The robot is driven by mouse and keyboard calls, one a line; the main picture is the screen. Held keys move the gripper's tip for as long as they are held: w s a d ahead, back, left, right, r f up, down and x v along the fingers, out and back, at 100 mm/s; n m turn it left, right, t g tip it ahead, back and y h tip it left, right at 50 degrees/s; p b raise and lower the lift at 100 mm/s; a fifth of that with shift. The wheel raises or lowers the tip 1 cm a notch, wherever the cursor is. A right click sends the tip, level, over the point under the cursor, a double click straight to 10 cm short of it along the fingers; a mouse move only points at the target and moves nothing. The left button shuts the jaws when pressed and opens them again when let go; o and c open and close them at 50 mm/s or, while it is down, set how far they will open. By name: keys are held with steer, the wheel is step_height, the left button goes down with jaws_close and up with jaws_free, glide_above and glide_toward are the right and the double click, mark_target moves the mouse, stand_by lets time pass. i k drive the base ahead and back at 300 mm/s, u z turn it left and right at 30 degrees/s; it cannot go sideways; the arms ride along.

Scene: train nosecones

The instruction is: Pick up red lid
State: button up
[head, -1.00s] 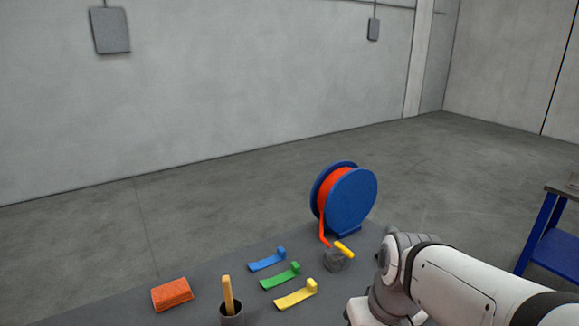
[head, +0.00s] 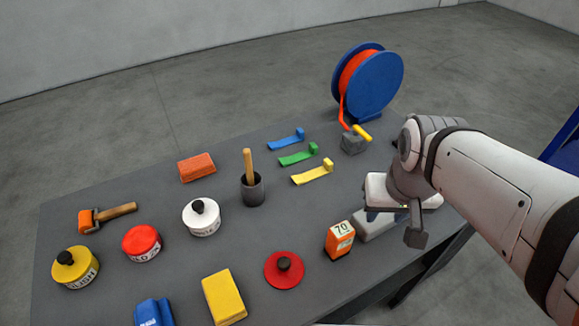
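The red lid (head: 275,277), a flat red disc with a black knob, lies on the grey table near its front edge.
An orange block marked 70 (head: 338,241) stands right of the lid. A yellow block (head: 224,298) lies to its left. A dark cup with a wooden stick (head: 253,190) stands behind it. White (head: 202,220) and yellow (head: 76,272) knobbed tins stand further left. A blue reel (head: 376,84) stands at the back.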

mark_target(283, 270)
steer(key=z, duration=0.05)
steer(key=k, duration=1.55)
steer(key=u, duration=0.45)
steer(key=i, duration=0.95)
steer(key=u, duration=0.05)
